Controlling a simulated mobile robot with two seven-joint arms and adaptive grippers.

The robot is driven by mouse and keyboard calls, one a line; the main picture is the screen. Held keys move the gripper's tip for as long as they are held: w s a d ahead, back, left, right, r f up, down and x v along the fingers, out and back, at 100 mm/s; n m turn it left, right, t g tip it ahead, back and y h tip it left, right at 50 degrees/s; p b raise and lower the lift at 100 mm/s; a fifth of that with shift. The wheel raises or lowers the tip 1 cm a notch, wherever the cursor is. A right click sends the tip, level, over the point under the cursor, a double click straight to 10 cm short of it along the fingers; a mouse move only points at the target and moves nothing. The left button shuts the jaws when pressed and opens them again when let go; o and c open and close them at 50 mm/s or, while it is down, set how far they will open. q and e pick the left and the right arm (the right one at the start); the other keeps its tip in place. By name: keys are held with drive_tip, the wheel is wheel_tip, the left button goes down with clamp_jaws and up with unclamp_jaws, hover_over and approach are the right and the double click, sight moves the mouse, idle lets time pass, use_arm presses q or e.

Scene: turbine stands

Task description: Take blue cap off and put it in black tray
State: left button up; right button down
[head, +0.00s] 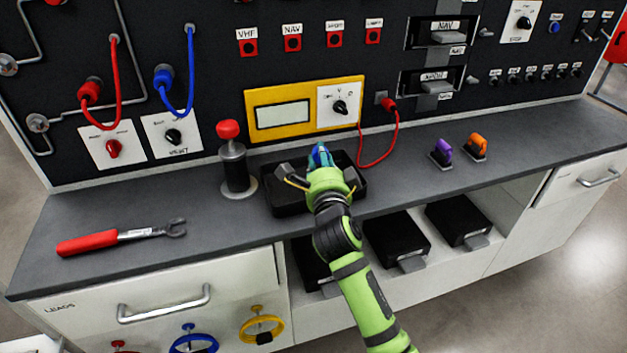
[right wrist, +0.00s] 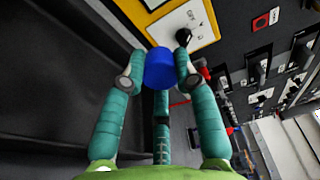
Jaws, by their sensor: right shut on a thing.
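The blue cap (right wrist: 160,68) is between the fingertips of my right gripper (right wrist: 160,80), which is shut on it in the right wrist view. In the head view my right gripper (head: 322,158) is over the black tray (head: 285,203), near its right part, and mostly hides the cap. The tray sits on the bench top below the panel. I cannot tell how high the cap is above the tray floor. My left gripper is in neither view.
A post with a red knob (head: 232,160) stands left of the tray. A red-handled wrench (head: 120,237) lies farther left. A red lead (head: 388,145) hangs down to the bench right of the tray. Purple (head: 441,152) and orange (head: 476,146) pieces stand farther right.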

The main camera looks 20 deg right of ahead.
drive_tip(key=c, duration=0.9)
unclamp_jaws()
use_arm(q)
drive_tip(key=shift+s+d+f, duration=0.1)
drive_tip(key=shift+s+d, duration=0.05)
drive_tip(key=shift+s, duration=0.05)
use_arm(e)
drive_tip(key=shift+o, duration=0.2)
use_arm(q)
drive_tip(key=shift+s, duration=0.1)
use_arm(e)
drive_tip(key=shift+s, duration=0.1)
drive_tip(key=s, duration=0.3)
drive_tip(key=s+a, duration=0.1)
drive_tip(key=s, duration=0.3)
drive_tip(key=shift+s+a, duration=0.15)
drive_tip(key=shift+a, duration=0.05)
